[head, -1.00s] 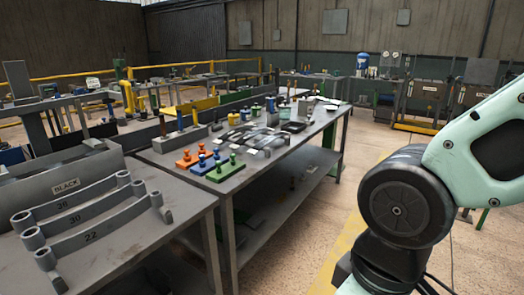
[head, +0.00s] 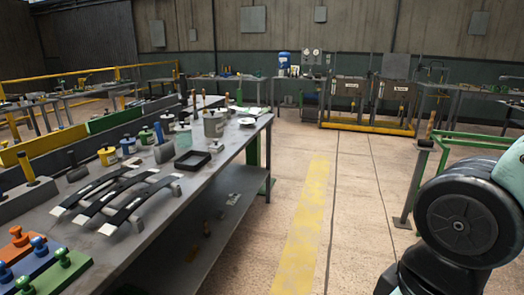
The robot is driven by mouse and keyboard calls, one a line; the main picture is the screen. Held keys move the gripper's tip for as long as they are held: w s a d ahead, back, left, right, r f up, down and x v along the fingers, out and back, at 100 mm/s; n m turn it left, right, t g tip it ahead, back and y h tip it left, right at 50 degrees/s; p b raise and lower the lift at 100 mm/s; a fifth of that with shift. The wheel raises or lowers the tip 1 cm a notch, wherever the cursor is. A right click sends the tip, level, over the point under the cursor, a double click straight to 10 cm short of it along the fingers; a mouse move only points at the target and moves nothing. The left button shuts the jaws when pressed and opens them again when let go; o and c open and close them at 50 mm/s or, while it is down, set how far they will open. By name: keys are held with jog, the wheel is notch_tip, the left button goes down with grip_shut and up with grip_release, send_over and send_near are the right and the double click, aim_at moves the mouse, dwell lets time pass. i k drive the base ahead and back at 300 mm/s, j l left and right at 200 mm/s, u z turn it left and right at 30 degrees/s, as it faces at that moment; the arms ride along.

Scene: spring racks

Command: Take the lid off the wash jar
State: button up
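Several lidded jars and cans stand on the long grey workbench (head: 150,232). They include a larger grey can (head: 214,124), a pale green jar (head: 183,137), a yellow can (head: 107,156) and a blue-and-white can (head: 128,147). No label is readable at this size, so I cannot tell which is the wash jar. The grey can appears to have a lid with a small knob on top. My gripper is out of view; only part of my arm shows at the right edge, away from the bench.
A black square tray (head: 193,161) and dark leaf springs (head: 118,200) lie nearer on the bench. Orange, blue and green knobbed blocks (head: 62,266) are at lower left. A green-framed stand (head: 424,150) is at right. The floor with a yellow stripe (head: 303,230) is clear.

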aim_at(182, 128)
jog(key=i+j+z, duration=0.1)
jog(key=i, duration=1.65)
jog(key=i+l+u, duration=0.15)
jog(key=i+u, duration=0.15)
jog(key=i, duration=0.5)
jog(key=i+u, duration=0.2)
jog(key=u, duration=0.25)
jog(key=i+u, duration=0.15)
jog(key=u, duration=0.3)
jog(key=i+u, duration=0.2)
jog(key=u, duration=0.25)
